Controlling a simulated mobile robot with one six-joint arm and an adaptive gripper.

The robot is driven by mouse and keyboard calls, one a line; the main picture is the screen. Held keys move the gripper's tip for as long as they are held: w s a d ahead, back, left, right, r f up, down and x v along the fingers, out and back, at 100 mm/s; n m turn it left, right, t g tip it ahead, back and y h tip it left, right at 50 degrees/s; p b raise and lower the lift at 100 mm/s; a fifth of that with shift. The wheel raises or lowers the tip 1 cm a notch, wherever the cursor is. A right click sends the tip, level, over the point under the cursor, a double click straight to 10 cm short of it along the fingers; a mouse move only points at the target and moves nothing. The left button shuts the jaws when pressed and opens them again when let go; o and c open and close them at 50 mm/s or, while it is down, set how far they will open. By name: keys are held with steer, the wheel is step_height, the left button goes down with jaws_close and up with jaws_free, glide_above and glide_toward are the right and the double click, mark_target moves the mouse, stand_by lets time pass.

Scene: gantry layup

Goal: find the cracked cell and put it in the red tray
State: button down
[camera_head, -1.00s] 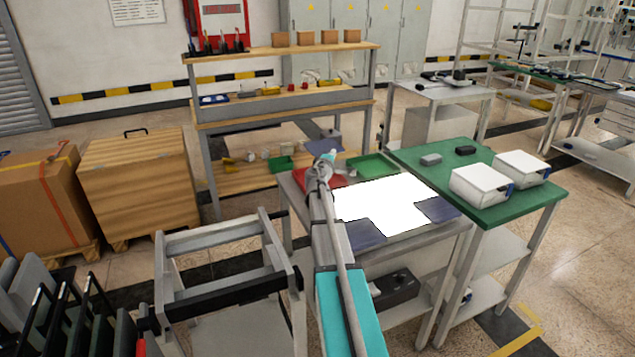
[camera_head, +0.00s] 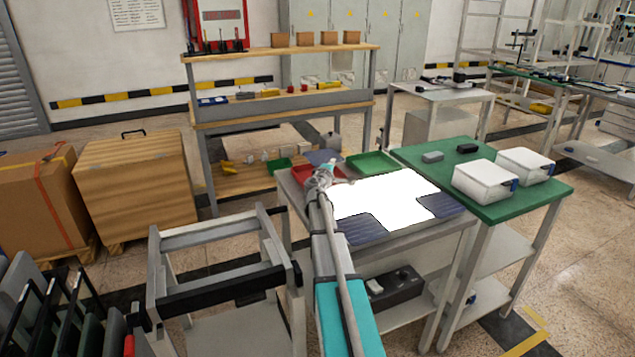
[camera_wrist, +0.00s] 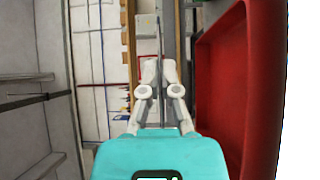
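My gripper (camera_head: 328,166) is at the far left end of the work table, by the red tray (camera_head: 301,173). In the wrist view the fingers (camera_wrist: 160,72) are closed on a thin dark plate seen edge-on. In the head view this is a dark blue cell (camera_head: 318,156), held at the tray's back edge. Its face is too small to show a crack. The red tray (camera_wrist: 203,100) is right of the fingers in the wrist view. Two other blue cells, one at the front (camera_head: 362,230) and one at the right (camera_head: 441,205), lie on the glowing white panel (camera_head: 385,198).
A green tray (camera_head: 371,163) stands behind the panel. A green-topped table (camera_head: 530,192) with white boxes (camera_head: 484,180) adjoins at the right. A wooden shelf bench (camera_head: 285,108) stands behind, and a grey frame stand (camera_head: 215,250) is at the front left.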

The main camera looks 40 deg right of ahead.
steer(key=shift+f, duration=0.1)
steer(key=c, duration=0.7)
jaws_free()
steer(key=shift+s+a, duration=0.1)
steer(key=v, duration=1.1)
steer(key=shift+s+a, duration=0.25)
steer(key=shift+a, duration=0.05)
stand_by(0.5)
